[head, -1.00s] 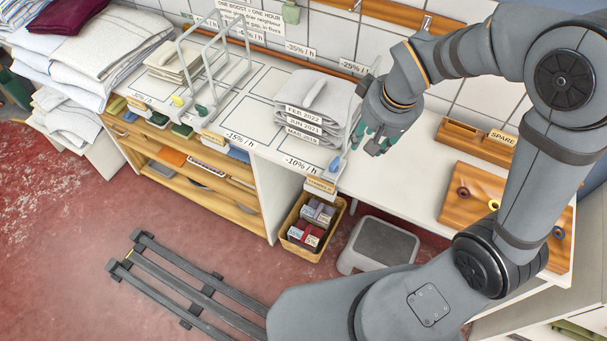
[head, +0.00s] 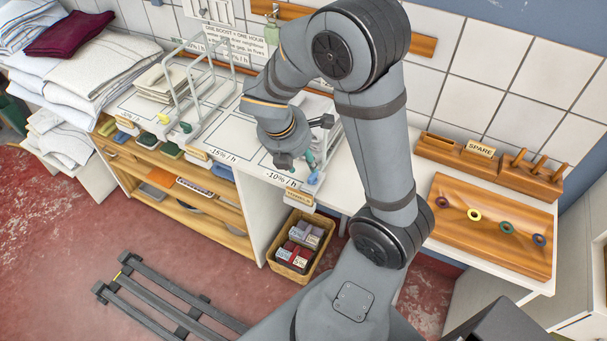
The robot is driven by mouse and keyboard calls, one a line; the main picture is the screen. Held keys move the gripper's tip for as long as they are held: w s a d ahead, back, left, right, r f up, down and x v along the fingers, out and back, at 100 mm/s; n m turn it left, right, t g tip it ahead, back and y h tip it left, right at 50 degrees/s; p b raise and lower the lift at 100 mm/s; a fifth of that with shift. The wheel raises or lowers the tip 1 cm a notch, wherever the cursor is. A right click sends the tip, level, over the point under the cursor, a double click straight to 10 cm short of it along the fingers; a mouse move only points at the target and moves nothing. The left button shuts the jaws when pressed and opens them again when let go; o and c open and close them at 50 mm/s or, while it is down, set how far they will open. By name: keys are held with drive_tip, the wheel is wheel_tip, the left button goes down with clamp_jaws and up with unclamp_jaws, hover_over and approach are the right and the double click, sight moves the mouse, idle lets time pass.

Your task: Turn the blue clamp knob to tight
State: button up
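The blue clamp knob (head: 313,178) stands at the front edge of the worktop, by the "-10% / h" label (head: 281,179). A green knob (head: 186,127) and a yellow knob (head: 163,118) stand farther left, by wire frames.
The folded stack behind the blue knob is mostly hidden by my arm. A basket of small boxes (head: 328,226) stands on the floor below. A wooden tray (head: 465,246) with coloured rings lies at right, below a "SPARE" rack (head: 480,149). Dark floor rails (head: 165,289) lie in front.

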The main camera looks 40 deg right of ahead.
sight(309, 177)
drive_tip(key=shift+n, duration=0.3)
drive_tip(key=b+x, duration=0.1)
drive_tip(key=x, duration=0.9)
drive_tip(key=shift+f, duration=0.15)
drive_tip(key=shift+c, duration=0.2)
drive_tip(key=c, duration=0.8)
clamp_jaws()
